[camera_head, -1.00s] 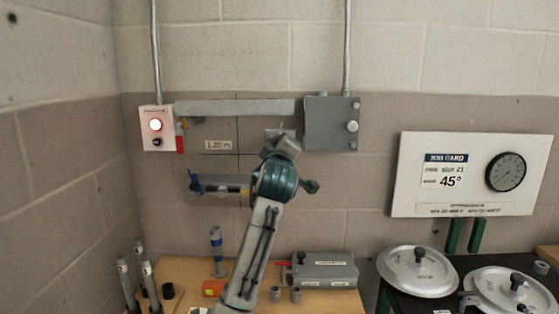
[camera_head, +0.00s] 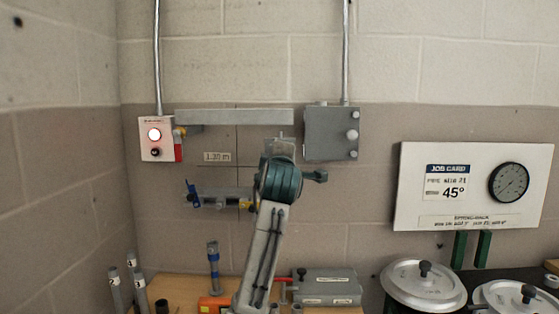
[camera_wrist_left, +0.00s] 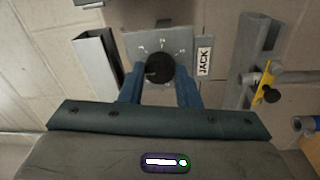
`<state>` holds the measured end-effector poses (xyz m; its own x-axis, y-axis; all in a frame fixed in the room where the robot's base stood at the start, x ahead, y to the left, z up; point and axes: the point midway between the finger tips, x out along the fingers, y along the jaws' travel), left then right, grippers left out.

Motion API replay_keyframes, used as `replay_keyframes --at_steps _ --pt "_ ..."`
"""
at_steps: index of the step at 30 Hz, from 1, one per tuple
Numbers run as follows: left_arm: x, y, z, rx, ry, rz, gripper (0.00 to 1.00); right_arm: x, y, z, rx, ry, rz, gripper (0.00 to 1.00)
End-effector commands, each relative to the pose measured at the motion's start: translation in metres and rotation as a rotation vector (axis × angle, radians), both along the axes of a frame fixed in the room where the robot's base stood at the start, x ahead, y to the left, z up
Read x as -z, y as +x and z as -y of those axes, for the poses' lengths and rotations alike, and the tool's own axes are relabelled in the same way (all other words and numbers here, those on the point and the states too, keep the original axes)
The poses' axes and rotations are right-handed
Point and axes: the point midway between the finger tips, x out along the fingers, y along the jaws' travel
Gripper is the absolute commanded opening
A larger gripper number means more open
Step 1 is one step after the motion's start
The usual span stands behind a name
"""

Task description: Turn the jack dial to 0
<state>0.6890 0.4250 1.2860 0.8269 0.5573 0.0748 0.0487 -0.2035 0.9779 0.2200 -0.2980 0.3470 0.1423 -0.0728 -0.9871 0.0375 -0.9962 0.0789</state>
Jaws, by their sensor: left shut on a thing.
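The jack dial (camera_wrist_left: 159,68) is a black round knob on a grey plate (camera_wrist_left: 182,40) labelled JACK, with small marks around it. My left gripper (camera_wrist_left: 159,88) has its two blue fingers on either side of the knob and is shut on it. The mark that the knob points to is too small to read. In the head view my left gripper (camera_head: 280,178) is at the wall and its wrist hides the dial and fingertips; only the top of the grey plate (camera_head: 280,145) shows. My right gripper is not in view.
A grey horizontal channel (camera_head: 235,116) runs above, between a box with a lit lamp (camera_head: 155,135) and a grey junction box (camera_head: 331,133). A pipe with a blue handle (camera_head: 215,194) is left of my wrist. A job card board (camera_head: 473,187) hangs right, above round lids (camera_head: 425,284).

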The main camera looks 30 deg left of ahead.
Motion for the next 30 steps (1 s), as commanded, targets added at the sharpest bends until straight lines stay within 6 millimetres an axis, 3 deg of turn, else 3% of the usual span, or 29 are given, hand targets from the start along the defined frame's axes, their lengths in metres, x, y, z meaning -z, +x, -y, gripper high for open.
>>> replay_keyframes --at_steps 12,13,16,28,30 --pt "0.001 0.0 0.0 -0.001 -0.005 0.001 0.07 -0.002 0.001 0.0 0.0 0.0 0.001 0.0" --pt "0.001 0.0 0.0 0.0 -0.005 0.001 0.33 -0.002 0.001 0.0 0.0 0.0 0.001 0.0" --pt "0.0 0.0 0.0 0.0 -0.005 0.002 0.51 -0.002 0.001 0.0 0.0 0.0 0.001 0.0" --pt "0.002 -0.008 0.006 0.002 -0.005 0.005 0.51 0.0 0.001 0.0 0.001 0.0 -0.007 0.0" --pt "0.003 -0.016 0.012 0.004 -0.006 0.005 0.51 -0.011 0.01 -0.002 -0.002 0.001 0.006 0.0"
